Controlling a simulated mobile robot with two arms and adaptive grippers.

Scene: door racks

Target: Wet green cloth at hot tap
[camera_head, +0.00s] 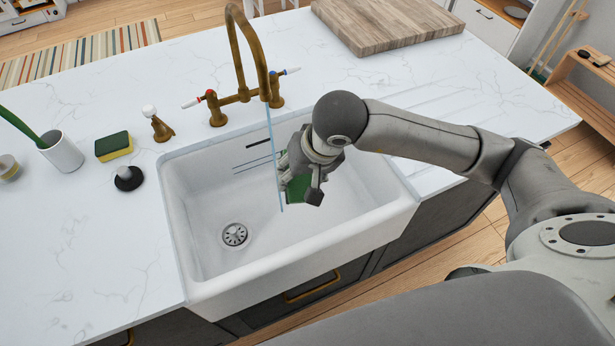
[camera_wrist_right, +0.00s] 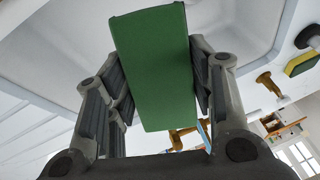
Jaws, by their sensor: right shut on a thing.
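My right gripper (camera_head: 297,172) is over the white sink basin (camera_head: 205,260) and is shut on the green cloth (camera_head: 298,191). In the right wrist view the cloth (camera_wrist_right: 155,70) is a flat green sheet between the fingers. The brass tap (camera_head: 236,42) arches over the back rim, with a red-marked handle (camera_head: 210,96) on the left and a blue-marked handle (camera_head: 277,76) on the right. A thin stream of water (camera_head: 272,150) falls from the spout, just left of the gripper. I cannot tell whether it touches the cloth. My left gripper is not in view.
A green-yellow sponge (camera_head: 114,147), a black stopper (camera_head: 129,179), a brass soap dispenser (camera_head: 158,126) and a white cup (camera_head: 62,153) stand left of the sink. A wooden board (camera_head: 385,22) lies at the back right. The left countertop is mostly clear.

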